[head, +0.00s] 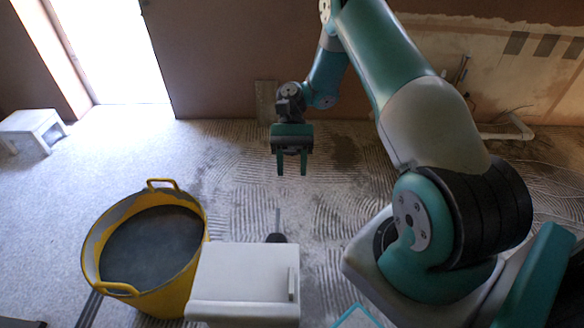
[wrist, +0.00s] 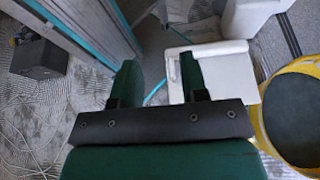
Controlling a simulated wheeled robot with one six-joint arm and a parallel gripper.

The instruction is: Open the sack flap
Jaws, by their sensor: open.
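A white, box-shaped thing, which I take to be the sack (head: 225,311), stands at the bottom middle of the head view. Its pale top, seemingly the flap (head: 240,266), lies flat and looks closed, with a short raised strip (head: 291,283) near the right edge. In the wrist view the sack (wrist: 231,78) is beyond the right finger, which hides part of it. My gripper (head: 292,167) points down with two green fingers apart and nothing between them. It is above and beyond the sack, not touching it. The fingers also show in the wrist view (wrist: 160,72).
A yellow tub (head: 183,284) of dark grey material stands just left of the sack. A dark-ended tool (head: 276,238) is behind the sack. A white step stool (head: 33,128) is far left by the bright doorway. Ridged, plaster-streaked floor (head: 235,170) lies open beneath my gripper.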

